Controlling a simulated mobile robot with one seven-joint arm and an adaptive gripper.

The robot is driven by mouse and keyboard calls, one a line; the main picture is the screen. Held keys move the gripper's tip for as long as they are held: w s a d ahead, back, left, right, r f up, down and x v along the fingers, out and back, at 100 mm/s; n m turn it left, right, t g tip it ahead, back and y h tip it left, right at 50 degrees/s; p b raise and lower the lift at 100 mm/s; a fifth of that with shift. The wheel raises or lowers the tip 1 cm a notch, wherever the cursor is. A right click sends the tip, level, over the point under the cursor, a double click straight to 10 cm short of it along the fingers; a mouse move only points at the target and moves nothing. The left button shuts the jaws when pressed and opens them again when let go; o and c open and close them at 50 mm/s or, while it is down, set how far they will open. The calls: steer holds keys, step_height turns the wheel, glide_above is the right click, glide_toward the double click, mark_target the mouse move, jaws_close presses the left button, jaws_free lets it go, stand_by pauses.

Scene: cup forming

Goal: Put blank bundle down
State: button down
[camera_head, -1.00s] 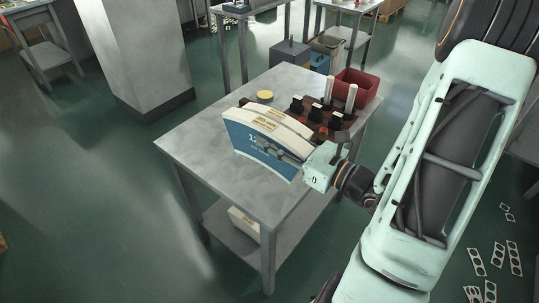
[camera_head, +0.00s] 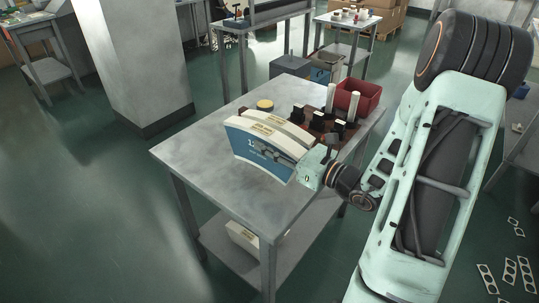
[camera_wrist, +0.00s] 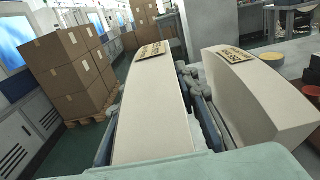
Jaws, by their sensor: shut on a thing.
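The blank bundle (camera_head: 258,152) is a curved, fan-shaped stack with a blue printed front and a cream top with a label. My gripper (camera_head: 287,153) is shut on it from the right, with one grey finger across the blue face. In the wrist view the bundle (camera_wrist: 150,112) is a cream block between my fingers. It is upright at the table (camera_head: 196,150); I cannot tell whether its bottom edge touches the top. A second cream bundle (camera_wrist: 258,85) stands close beside it, to the right in the wrist view and behind it in the head view.
A yellow disc (camera_head: 265,104) lies behind the bundles. A dark red fixture with black blocks and white posts (camera_head: 330,97) and a red bin (camera_head: 359,96) fill the table's back right. The left and front of the tabletop are clear. Another bundle (camera_head: 241,236) lies on the lower shelf.

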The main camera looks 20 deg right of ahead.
steer(key=shift+w+f, duration=0.3)
steer(key=shift+w+d+f+b, duration=0.15)
steer(key=shift+f+b, duration=0.4)
steer(key=shift+f, duration=1.1)
steer(key=shift+f, duration=0.15)
steer(key=c, duration=1.5)
jaws_free()
